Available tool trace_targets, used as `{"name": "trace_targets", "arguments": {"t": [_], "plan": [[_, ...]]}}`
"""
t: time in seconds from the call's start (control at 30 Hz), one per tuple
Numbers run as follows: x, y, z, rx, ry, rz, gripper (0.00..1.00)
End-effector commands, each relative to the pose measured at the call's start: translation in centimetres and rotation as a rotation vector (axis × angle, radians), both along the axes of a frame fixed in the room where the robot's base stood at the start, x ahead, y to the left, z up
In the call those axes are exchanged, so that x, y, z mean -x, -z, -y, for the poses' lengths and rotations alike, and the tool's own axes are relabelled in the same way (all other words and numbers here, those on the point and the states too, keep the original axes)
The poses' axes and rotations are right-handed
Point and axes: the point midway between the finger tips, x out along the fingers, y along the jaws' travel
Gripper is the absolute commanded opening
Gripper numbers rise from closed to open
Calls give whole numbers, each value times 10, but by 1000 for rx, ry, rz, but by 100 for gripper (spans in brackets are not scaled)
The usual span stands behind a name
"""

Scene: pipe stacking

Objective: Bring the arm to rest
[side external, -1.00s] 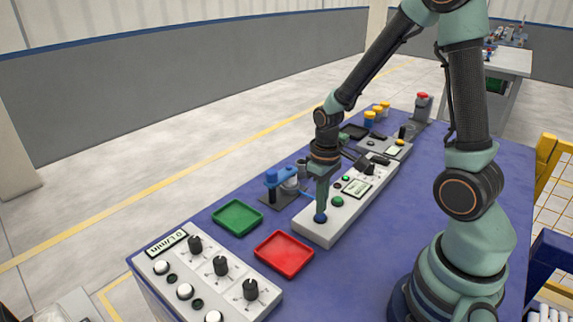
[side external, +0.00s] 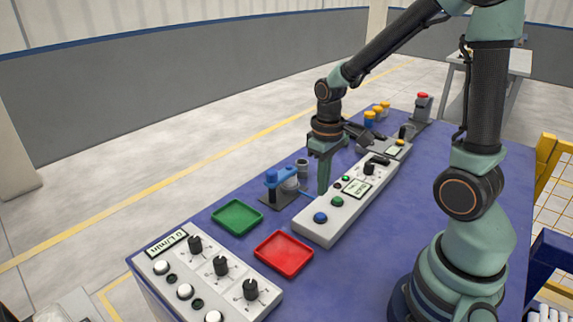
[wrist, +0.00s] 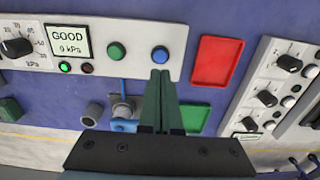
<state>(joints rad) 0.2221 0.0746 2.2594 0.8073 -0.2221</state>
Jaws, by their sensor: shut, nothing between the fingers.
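My gripper (side external: 323,188) is shut and empty. It points down above the back edge of the white control panel (side external: 318,232), close to the blue button (side external: 320,217) and the green button (side external: 337,201).
A blue clamp-like fixture (side external: 272,180) with a grey pipe part stands left of my gripper. A green tray (side external: 237,217) and a red tray (side external: 283,254) lie in front. A panel with knobs (side external: 221,266) is at the near left.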

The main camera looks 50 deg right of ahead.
Motion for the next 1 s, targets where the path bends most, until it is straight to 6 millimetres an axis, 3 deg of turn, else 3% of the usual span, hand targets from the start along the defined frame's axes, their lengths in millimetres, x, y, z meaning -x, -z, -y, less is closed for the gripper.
{"name": "trace_targets", "arguments": {"t": [0.3,0.43,0.8,1.0], "plan": [[0,0,0,0,0,2,0],[-2,-12,-5,7,-2,34,0],[5,-93,-43,27,-5,299,0],[17,-123,-62,13,-3,427,0]]}}
